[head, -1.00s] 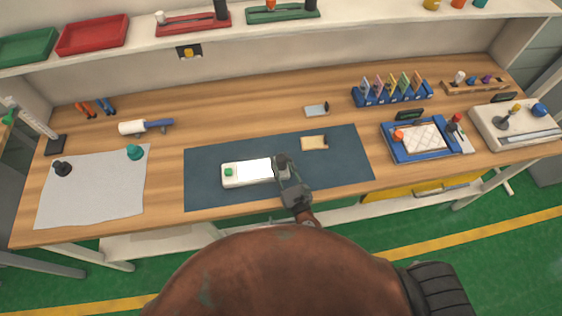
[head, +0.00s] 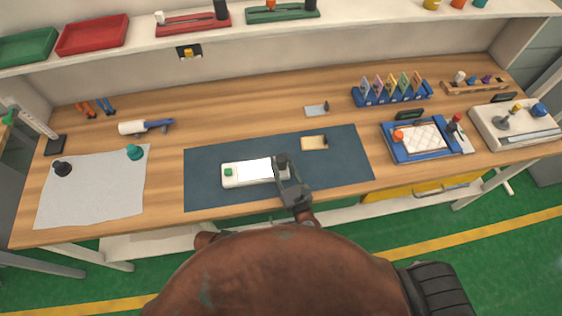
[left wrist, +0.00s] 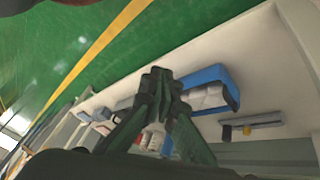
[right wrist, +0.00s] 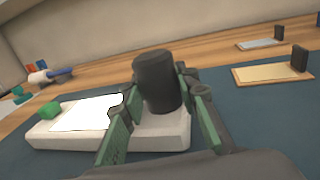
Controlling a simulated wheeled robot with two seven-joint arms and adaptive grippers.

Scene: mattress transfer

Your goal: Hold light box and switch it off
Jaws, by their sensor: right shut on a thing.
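The light box (head: 232,182) is a low white box with a bright white panel and a green button (head: 228,172) at its left end. It lies flat on the dark mat in the head view. A dark upright cylinder (right wrist: 157,82) stands at its right end. My right gripper (head: 283,168) is shut around this cylinder, one finger on each side in the right wrist view (right wrist: 158,92). My left gripper (left wrist: 160,82) looks shut and empty, below the tabletop over the shelf and floor area. It is hidden in the head view.
A tan plate (head: 312,143) and a grey plate (head: 316,110) lie behind the box. A blue tray (head: 388,143) stands right of the mat (head: 345,175). A grey cloth (head: 95,190) with two knobs lies left. The mat left of the box is clear.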

